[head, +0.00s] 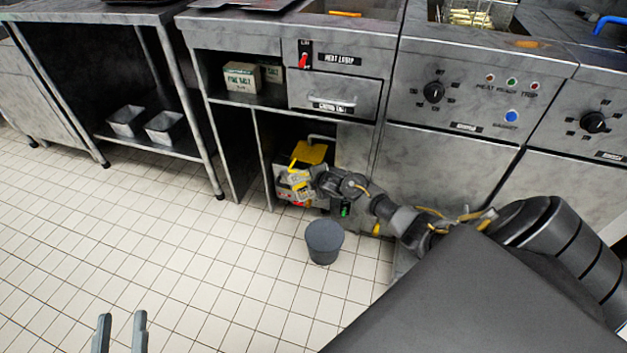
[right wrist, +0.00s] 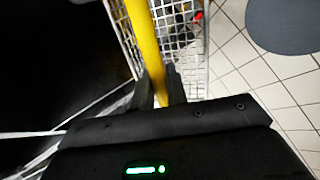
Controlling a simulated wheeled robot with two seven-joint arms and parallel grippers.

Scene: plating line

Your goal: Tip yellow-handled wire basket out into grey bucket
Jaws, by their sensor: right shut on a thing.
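The yellow-handled wire basket (head: 291,188) is low in front of the open bay under the counter. In the right wrist view, its wire mesh (right wrist: 185,45) and yellow handle (right wrist: 143,35) are close up, with something red at the mesh. My right gripper (right wrist: 162,90) is shut on the handle. My arm partly hides the basket in the head view. The grey bucket (head: 324,243) stands upright on the floor, below and right of the basket and apart from it; it also shows in the right wrist view (right wrist: 285,22). My left gripper (head: 121,318) is open and empty.
A yellow piece (head: 310,152) shows in the bay behind the basket. Fryer fronts (head: 450,150) stand to the right. Two metal pans (head: 126,121) sit on a low shelf at left, and boxes (head: 241,76) sit on a higher one. The tiled floor (head: 180,240) around the bucket is clear.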

